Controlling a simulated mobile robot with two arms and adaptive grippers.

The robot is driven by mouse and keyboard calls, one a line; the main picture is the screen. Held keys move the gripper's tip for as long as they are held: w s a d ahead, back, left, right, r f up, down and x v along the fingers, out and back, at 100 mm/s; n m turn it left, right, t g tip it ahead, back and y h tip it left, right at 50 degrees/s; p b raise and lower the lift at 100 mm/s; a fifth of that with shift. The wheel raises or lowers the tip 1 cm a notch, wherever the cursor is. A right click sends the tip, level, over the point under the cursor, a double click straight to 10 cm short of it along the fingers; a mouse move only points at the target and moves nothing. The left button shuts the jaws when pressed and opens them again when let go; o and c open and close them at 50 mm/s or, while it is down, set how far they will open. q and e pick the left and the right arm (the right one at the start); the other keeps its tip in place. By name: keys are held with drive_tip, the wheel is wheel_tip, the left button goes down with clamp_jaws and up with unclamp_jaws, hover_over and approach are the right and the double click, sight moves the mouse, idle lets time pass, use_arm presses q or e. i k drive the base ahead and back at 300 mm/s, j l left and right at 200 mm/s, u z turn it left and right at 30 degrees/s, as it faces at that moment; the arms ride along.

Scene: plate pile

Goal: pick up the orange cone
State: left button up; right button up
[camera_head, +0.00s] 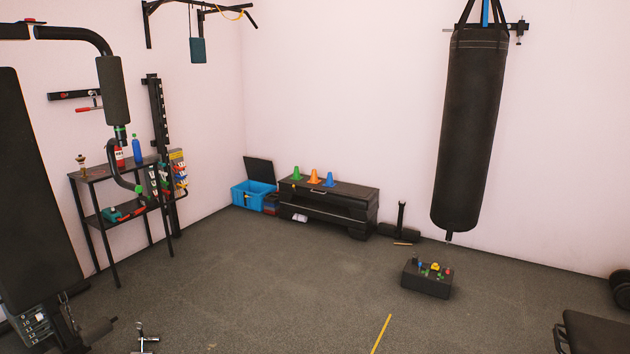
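The orange cone (313,177) stands upright on the top of a low black bench (352,192) against the far wall. It is between a green cone (296,174) on its left and a blue cone (329,180) on its right. All three are small and far off in the head view. Neither of my grippers shows in this view.
A blue crate (252,194) stands left of the bench. A black punching bag (467,130) hangs at the right. A dark block (426,280) with small coloured items sits on the floor. A shelf (88,174) stands left. The middle floor (270,280) is clear.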

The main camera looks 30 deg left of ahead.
sight(314, 179)
drive_tip(key=i+j+u, duration=0.4)
drive_tip(key=i, duration=0.4)
drive_tip(key=i+u, duration=0.35)
drive_tip(key=i, duration=2.95)
